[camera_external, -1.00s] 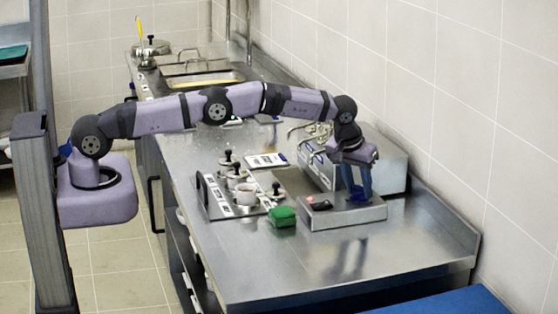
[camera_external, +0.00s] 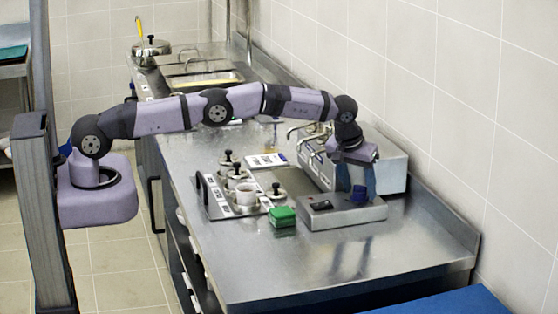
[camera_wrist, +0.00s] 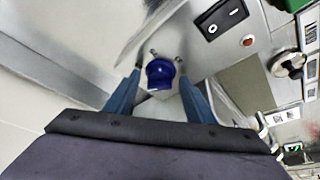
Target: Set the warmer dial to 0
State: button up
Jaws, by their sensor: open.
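The blue dial (camera_external: 360,194) sits on top of the low metal warmer box (camera_external: 345,214), near its right end. In the wrist view the dial (camera_wrist: 160,74) shows as a round blue knob with a pale base. My gripper (camera_external: 356,188) points down over the box at the dial. Its two blue fingers are open in the wrist view (camera_wrist: 160,86), one on each side of the dial, with gaps showing. Contact is not visible. The dial's markings and its setting cannot be read.
A black rocker switch (camera_external: 320,205) is on the box's left part. A green sponge (camera_external: 282,216) lies to its left. A panel with cups and black-knobbed lids (camera_external: 240,190) stands farther left. A larger metal machine (camera_external: 385,165) stands behind. The front counter is clear.

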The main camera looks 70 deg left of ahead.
jog(key=b+v, duration=0.3)
jog(key=v, duration=0.4)
dwell(0.3)
jog(key=shift+s+r, duration=0.1)
jog(key=a+m+h, duration=0.1)
jog(key=m, duration=0.2)
jog(key=m+h+p, duration=0.1)
jog(key=m, duration=0.2)
jog(key=a+m+t+h, duration=0.1)
jog(key=m, duration=0.2)
jog(key=shift+s+a+p, duration=0.35)
jog(key=shift+p, duration=0.05)
jog(key=shift+p+x, duration=1.55)
jog(key=shift+x, duration=2.15)
jog(key=shift+d, duration=0.15)
